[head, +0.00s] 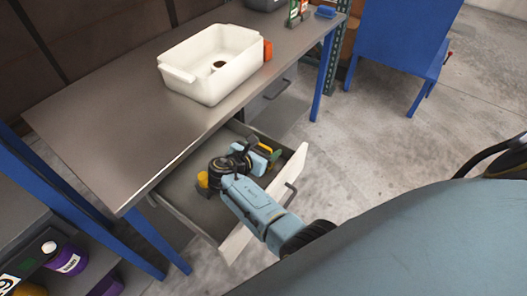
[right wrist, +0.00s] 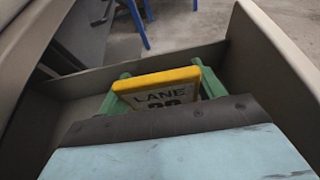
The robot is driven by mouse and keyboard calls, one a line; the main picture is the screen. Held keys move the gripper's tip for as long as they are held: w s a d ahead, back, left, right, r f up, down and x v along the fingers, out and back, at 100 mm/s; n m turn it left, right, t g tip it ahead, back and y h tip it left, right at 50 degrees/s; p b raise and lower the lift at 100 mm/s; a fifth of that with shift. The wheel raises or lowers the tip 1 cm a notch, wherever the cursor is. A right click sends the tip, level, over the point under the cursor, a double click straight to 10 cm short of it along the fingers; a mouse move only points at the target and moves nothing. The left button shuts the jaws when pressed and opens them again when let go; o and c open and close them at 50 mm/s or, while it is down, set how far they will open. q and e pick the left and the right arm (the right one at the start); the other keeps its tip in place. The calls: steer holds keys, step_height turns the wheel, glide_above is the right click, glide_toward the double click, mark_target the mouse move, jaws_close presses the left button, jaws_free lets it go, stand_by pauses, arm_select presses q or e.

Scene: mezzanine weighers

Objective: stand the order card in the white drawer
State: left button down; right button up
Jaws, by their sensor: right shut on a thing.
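The order card (right wrist: 163,92) has a yellow edge and a pale face lettered "LANE"; its lower part is hidden by my gripper's dark body in the right wrist view. In the head view the yellow of the card (head: 265,149) shows small. My right gripper (head: 268,156) is shut on the card, with a green finger at either side of it in the right wrist view (right wrist: 160,90). Card and gripper are within the walls of the open white drawer (head: 236,243). Whether the card touches the drawer floor cannot be told. My left gripper is not in view.
The drawer hangs open under a grey-topped table (head: 110,120) with blue legs. A white bin (head: 212,88) stands on the table, with an orange thing (head: 267,50) beside it. A small yellow thing (head: 203,180) shows left of my wrist. A blue stand (head: 400,45) is at the back right.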

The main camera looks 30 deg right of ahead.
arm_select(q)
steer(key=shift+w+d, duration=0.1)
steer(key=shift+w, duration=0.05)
arm_select(e)
steer(key=shift+f, duration=0.15)
steer(key=shift+f, duration=0.15)
steer(key=o, duration=1)
steer(key=shift+c, duration=0.2)
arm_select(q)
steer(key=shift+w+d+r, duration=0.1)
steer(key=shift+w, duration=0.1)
arm_select(e)
steer(key=shift+r, duration=0.2)
steer(key=p+v, duration=0.1)
steer(key=v, duration=0.3)
steer(key=shift+a, duration=0.15)
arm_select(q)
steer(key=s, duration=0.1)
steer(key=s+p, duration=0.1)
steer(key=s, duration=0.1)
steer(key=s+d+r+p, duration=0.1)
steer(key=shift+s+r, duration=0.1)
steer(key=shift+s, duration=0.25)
arm_select(e)
steer(key=v, duration=0.7)
steer(key=shift+s+a, duration=0.2)
steer(key=shift+a, duration=0.1)
